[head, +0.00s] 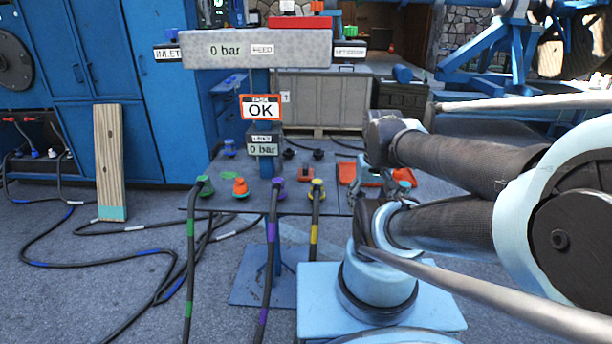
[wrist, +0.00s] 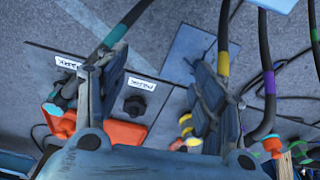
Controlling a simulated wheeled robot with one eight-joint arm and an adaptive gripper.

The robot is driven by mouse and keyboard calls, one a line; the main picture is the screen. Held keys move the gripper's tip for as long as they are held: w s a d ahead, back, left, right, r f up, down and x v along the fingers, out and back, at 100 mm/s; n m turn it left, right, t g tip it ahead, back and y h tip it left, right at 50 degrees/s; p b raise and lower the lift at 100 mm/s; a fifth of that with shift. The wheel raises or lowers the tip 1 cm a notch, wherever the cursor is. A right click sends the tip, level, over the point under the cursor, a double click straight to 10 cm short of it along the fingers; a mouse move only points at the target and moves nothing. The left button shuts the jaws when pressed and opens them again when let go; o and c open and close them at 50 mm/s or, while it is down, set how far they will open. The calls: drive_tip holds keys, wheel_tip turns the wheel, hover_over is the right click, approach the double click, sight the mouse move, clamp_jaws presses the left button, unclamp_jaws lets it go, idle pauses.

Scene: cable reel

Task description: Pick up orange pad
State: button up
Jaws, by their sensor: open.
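An orange pad (head: 346,173) lies on the dark table, just left of my gripper (head: 374,182) in the head view. In the wrist view the orange pad (wrist: 126,132) shows between the fingers, close to the palm, partly hidden by my gripper (wrist: 152,88). The fingers are spread apart with nothing held between them. A second orange piece (wrist: 58,122) lies to the left, partly behind the left finger, with a teal connector over it. It also seems to show right of the gripper in the head view (head: 407,174). I cannot tell whether my gripper touches either pad.
Green (head: 204,186), purple (head: 277,184) and yellow (head: 316,190) cable ends sit along the table's front edge, their cables hanging down. An orange round piece (head: 240,187) stands between them. A black knob (wrist: 135,105) and white labels are near the fingers. A post with signs rises behind.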

drive_tip(key=o, duration=0.9)
drive_tip(key=shift+s+r, duration=0.35)
drive_tip(key=shift+r, duration=0.05)
drive_tip(key=w+a+r+n+y, duration=0.1)
drive_tip(key=w+a+r+n, duration=0.3)
drive_tip(key=w, duration=0.4)
drive_tip(key=n+g+y, duration=0.2)
drive_tip(key=n+y, duration=0.2)
drive_tip(key=n, duration=0.9)
hover_over(306, 166)
drive_tip(key=d, duration=0.5)
wheel_tip(306, 166, down, 4)
drive_tip(key=x, duration=0.6)
drive_tip(key=shift+s+f, duration=0.1)
drive_tip(key=shift+s, duration=0.25)
drive_tip(key=shift+w+x, duration=0.2)
drive_tip(key=shift+x, duration=1.15)
drive_tip(key=shift+w+x, duration=0.2)
drive_tip(key=shift+x, duration=1.1)
